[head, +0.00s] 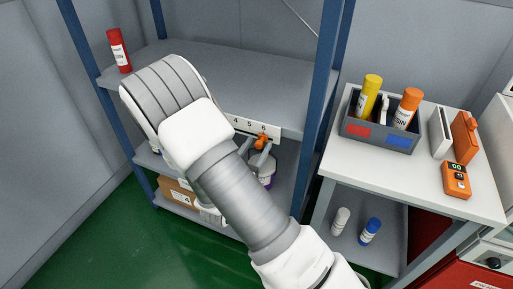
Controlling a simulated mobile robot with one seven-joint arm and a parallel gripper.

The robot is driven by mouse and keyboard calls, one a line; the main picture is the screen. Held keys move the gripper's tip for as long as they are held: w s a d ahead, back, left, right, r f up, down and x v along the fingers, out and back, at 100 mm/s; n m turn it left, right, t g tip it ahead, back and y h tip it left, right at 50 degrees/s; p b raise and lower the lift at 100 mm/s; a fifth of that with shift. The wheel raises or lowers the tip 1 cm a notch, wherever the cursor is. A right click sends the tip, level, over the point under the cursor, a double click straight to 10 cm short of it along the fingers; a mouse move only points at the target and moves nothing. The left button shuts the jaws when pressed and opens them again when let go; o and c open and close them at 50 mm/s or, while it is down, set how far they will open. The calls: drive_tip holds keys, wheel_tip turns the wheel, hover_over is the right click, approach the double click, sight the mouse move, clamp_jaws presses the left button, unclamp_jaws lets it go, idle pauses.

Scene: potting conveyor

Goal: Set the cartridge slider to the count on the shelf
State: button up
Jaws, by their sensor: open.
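A red cartridge (118,51) stands upright at the left end of the shelf (250,75). It is the only cartridge I see on that shelf; my arm hides part of the shelf's front. A white number strip (257,127) on the shelf's front edge shows 4, 5 and 6; my arm covers its left part. The orange slider knob (262,141) is at the strip's lower edge, roughly under the 6. My gripper (257,150) is open, with its grey fingers close around the knob; I cannot tell whether they touch it.
On the right table, a grey caddy (378,143) holds yellow and orange cartridges, near an orange device (456,180). White and blue cartridges (370,230) stand underneath. Blue posts frame the shelf.

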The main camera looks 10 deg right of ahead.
clamp_jaws()
idle(0.3)
idle(1.1)
